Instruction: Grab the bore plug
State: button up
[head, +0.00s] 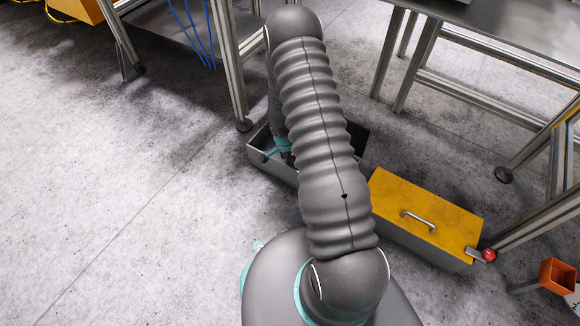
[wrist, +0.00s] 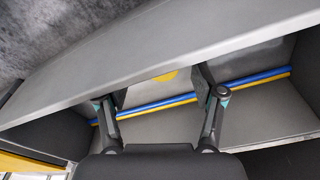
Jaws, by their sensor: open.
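My gripper (wrist: 160,92) is open, with its two fingers spread, over a grey open box (wrist: 130,65) in the wrist view. The head view shows part of my gripper (head: 281,147) low at the grey box (head: 270,168), mostly behind my arm. A small yellow patch (wrist: 165,76) shows between the fingers, partly cut off by the box's rim; I cannot tell whether it is the bore plug. No other plug is clear in either view. The fingers hold nothing that I can see.
A blue rod (wrist: 255,77) and a yellow strip run along the box's inside. A yellow-lidded box (head: 425,205) with a handle stands to the right of the grey box. Metal table legs (head: 228,70) stand close behind. The floor at left is clear.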

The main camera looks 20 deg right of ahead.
jog(key=shift+d+f, duration=0.1)
jog(key=shift+f, duration=0.8)
jog(key=c, duration=1.1)
jog(key=shift+o, duration=0.2)
jog(key=shift+r, duration=0.1)
